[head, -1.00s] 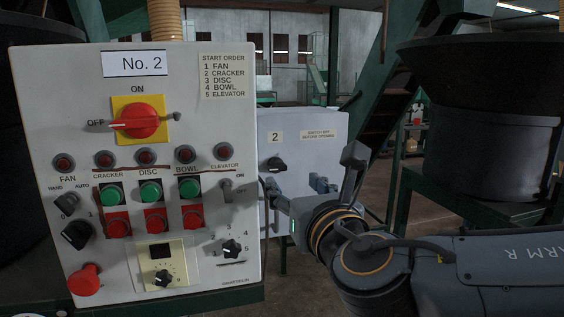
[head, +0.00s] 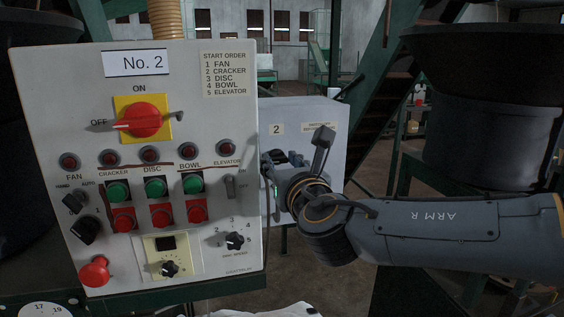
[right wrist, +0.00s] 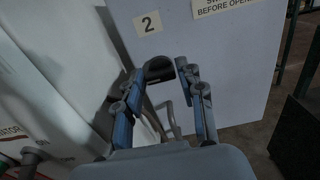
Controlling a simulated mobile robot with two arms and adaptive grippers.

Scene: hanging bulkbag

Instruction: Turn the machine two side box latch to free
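The grey side box (head: 333,112) with the "2" label stands behind and right of the No. 2 panel. Its black latch knob (right wrist: 158,76) shows below the "2" label in the right wrist view, between my fingertips. In the head view my gripper mostly covers the knob. My right gripper (head: 284,160) is at the box front, its fingers spread to either side of the knob; it also shows in the right wrist view (right wrist: 170,68). I cannot tell whether the fingers touch the knob. My left gripper is not in view.
The No. 2 control panel (head: 205,125), with a red rotary switch (head: 138,120) and several buttons, stands close left of my right gripper. A dark round vessel (head: 480,110) on a green frame is at the right. Green stairs (head: 385,90) rise behind the box.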

